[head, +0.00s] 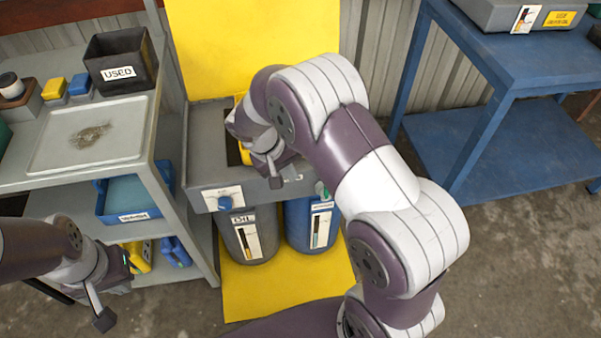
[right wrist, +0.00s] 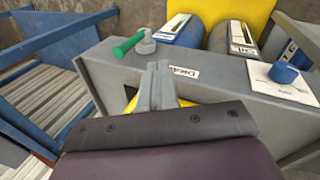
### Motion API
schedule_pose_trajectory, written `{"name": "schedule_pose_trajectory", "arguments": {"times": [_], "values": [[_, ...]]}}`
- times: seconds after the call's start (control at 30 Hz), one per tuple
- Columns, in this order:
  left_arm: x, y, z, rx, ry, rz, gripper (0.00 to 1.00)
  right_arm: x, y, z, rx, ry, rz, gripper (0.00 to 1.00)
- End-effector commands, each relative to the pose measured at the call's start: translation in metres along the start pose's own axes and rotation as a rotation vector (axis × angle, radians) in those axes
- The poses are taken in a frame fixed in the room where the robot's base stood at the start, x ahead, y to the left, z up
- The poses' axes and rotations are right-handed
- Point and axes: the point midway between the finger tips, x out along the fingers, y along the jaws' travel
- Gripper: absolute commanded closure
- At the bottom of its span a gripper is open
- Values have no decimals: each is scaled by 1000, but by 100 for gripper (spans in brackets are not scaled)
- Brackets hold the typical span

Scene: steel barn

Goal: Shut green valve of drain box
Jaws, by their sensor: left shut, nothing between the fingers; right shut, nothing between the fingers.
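The grey drain box (head: 207,163) stands in the middle of the head view. Its green valve (head: 321,189) is on the front right, partly hidden by my right arm. In the right wrist view the green lever (right wrist: 128,46) sticks out sideways from a round grey hub. My right gripper (head: 274,180) is shut and empty over the box's front edge; in the right wrist view its fingertips (right wrist: 157,66) are close to the hub. I cannot tell whether they touch. My left gripper (head: 102,316) is shut and empty at the lower left, away from the box.
A blue knob (head: 224,201) sits on the box's front left. Below stand a grey drum (head: 262,242) and a blue drum (head: 299,238) on a yellow mat (head: 240,300). A grey shelf (head: 185,235) is at left, a blue table (head: 478,150) at right.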

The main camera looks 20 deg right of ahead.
Motion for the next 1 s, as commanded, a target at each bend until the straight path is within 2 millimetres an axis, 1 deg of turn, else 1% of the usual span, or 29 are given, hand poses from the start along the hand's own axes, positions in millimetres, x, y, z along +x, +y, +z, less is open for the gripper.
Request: {"name": "schedule_pose_trajectory", "arguments": {"times": [0.03, 0.3, 0.37, 0.4, 0.5, 0.63, 0.77, 1.0], "values": [[3, 0, 0, 0, 0, 0, 100, 12, -1, 1, 0, -4, 0, 100], [13, 0, 2, 0, 0, 0, 100, 71, -1, 1, 0, -4, -1, 100], [15, 0, 2, 0, 0, 0, 100, 84, -1, 1, 0, -4, 0, 100], [15, 0, 2, 0, 0, 0, 100, 87, 3, 0, 4, -2, -1, 100], [13, 0, 2, 0, 0, 0, 100, 91, 20, 0, 4, -1, -2, 100], [13, 0, 2, 0, 0, 0, 100, 96, 32, 1, 3, -1, -2, 100], [13, 0, 2, 0, 0, 0, 100, 98, 36, 1, 0, -1, -3, 100], [13, 0, 2, 0, 0, 0, 100, 98, 37, 1, 0, 0, -2, 100]]}}
